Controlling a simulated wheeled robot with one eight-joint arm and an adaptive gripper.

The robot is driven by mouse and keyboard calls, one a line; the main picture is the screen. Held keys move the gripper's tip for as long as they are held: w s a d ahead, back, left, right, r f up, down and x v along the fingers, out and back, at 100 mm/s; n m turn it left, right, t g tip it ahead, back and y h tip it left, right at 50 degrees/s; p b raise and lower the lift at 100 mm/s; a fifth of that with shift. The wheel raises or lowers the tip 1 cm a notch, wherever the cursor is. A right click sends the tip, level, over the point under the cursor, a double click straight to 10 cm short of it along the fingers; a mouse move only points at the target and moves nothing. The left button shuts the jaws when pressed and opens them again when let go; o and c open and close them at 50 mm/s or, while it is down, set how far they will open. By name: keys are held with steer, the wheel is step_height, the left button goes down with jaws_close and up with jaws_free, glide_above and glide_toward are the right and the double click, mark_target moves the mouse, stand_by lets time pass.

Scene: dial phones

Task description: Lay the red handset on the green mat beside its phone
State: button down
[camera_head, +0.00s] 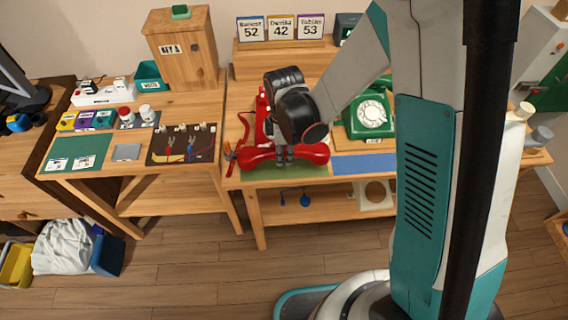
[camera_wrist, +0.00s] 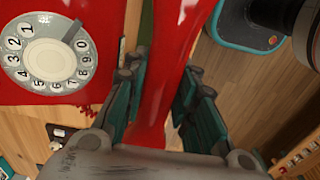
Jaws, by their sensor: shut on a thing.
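The red handset (camera_head: 256,156) lies level over the green mat (camera_head: 262,175) at the table's front edge; whether it touches the mat is not clear. My gripper (camera_head: 284,157) comes down from above and is shut around the handset's middle. In the wrist view the handset (camera_wrist: 163,115) runs between the two teal fingers of my gripper (camera_wrist: 160,88). The red phone (camera_head: 262,105) stands behind, largely hidden by my arm; its white dial shows at the left of the wrist view (camera_wrist: 48,58).
A green phone (camera_head: 355,129) with its own handset stands to the right, behind a blue mat (camera_head: 362,164). A red cord and small items lie left of the red phone. Number cards (camera_head: 281,28) stand on a raised shelf behind. A side table (camera_head: 95,175) holds mats and a wooden cabinet.

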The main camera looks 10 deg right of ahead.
mark_target(284, 169)
steer(key=shift+f+b, duration=0.75)
steer(key=shift+f, duration=1.55)
steer(key=shift+f, duration=0.1)
steer(key=shift+f, duration=0.1)
steer(key=c, duration=1.3)
jaws_free()
step_height(284, 169, up, 12)
steer(key=p, duration=0.4)
steer(key=shift+r, duration=0.25)
